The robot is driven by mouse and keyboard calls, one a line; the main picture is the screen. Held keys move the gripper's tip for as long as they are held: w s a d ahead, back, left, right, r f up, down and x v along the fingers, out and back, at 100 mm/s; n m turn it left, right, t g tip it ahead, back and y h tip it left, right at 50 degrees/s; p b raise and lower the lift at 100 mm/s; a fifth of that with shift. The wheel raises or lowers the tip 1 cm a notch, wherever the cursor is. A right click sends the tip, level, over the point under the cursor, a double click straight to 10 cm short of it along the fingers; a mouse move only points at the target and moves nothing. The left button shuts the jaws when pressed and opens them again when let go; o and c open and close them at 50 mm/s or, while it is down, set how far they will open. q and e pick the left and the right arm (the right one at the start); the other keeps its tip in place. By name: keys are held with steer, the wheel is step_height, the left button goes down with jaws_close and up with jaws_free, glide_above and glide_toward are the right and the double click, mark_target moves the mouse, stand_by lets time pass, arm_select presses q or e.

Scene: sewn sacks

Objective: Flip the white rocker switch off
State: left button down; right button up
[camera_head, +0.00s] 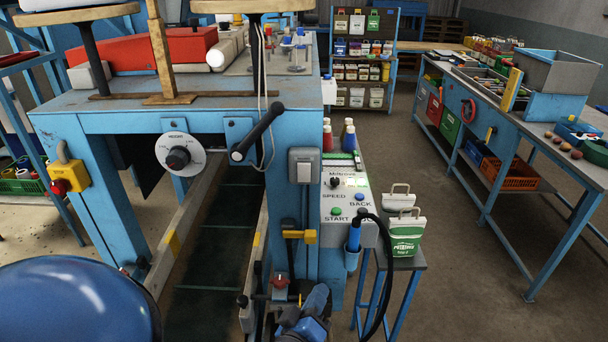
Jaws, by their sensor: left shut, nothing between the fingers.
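The white rocker switch (304,166) sits in a light grey housing on the front of the blue machine post, right of the black crank handle. Its rocker faces me; I cannot tell which way it is tipped. My left gripper (316,298) is low at the bottom centre, below the switch and well apart from it. It is shut and empty, and partly cut off by the lower edge. My right gripper is not in view.
A crank handle (257,132) juts out left of the switch. A control panel (346,199) with knob and buttons is to the right, with a black cable hanging below. A yellow latch (300,236) lies between gripper and switch. A height dial (179,157) is further left.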

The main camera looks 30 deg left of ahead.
mark_target(304, 169)
arm_select(q)
steer(key=a+r+n+y+p, duration=0.2)
steer(key=r+n+y, duration=0.1)
steer(key=r+n, duration=0.3)
steer(key=w+a+r+n+y+p, duration=0.1)
steer(key=a+r+n+y+p, duration=0.1)
steer(key=r+n+y, duration=0.2)
step_height(304, 169, up, 6)
steer(key=n, duration=0.3)
steer(key=shift+w+a+g, duration=0.15)
steer(key=shift+a+g, duration=0.1)
steer(key=shift+g, duration=0.15)
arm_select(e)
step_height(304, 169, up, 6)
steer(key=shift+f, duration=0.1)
arm_select(q)
steer(key=shift+w+a, duration=0.1)
steer(key=shift+w, duration=0.05)
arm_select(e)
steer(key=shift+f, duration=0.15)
